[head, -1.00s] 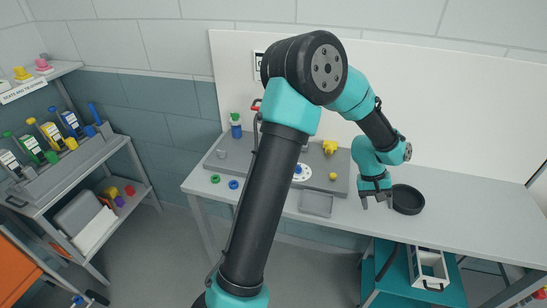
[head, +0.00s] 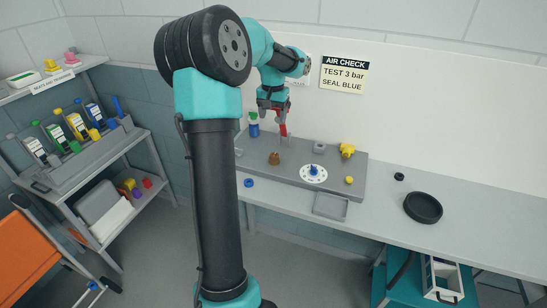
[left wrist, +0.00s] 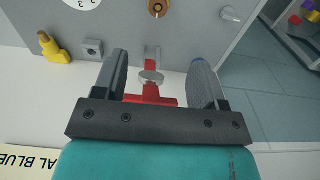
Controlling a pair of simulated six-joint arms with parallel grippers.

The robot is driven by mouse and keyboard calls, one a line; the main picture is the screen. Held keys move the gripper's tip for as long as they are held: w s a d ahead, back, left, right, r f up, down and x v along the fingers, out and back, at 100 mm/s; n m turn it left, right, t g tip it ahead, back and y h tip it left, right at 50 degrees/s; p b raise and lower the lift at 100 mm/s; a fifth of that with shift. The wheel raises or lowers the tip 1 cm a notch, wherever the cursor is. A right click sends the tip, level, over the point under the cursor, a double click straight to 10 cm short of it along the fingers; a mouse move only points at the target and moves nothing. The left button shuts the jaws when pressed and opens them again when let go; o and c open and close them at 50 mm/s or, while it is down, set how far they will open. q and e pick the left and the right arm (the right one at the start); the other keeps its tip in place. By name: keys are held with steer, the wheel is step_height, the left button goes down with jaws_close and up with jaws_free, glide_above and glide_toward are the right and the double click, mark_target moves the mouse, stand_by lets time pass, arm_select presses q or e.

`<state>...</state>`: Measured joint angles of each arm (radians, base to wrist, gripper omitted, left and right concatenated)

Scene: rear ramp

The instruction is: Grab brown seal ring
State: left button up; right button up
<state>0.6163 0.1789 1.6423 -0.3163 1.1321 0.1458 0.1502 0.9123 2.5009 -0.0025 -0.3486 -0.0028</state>
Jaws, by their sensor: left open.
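No brown ring shows clearly. A brown, brass-like piece (head: 274,158) stands on the grey board; in the left wrist view it shows at the top edge (left wrist: 157,8) with a dark hole. I cannot tell whether a ring is part of it. My left gripper (head: 272,108) is open at the back left of the board, above a red handle (head: 283,130). In the left wrist view the red part (left wrist: 152,92) and a grey round knob lie between the open fingers (left wrist: 158,62). My right gripper is not in view.
A blue ring (head: 249,182) lies at the table's front left. A small black ring (head: 399,177) lies near a black bowl (head: 423,208). A blue bottle (head: 253,124), yellow fitting (head: 347,150) and grey tray (head: 330,205) are around the board. The right tabletop is mostly clear.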

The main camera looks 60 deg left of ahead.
arm_select(q)
glide_above(273, 156)
step_height(273, 156, down, 12)
steer(key=shift+d+r, duration=0.15)
stand_by(0.4)
step_height(273, 156, down, 6)
steer(key=shift+r, duration=0.1)
stand_by(0.5)
steer(key=shift+c, duration=0.5)
steer(key=c, duration=0.9)
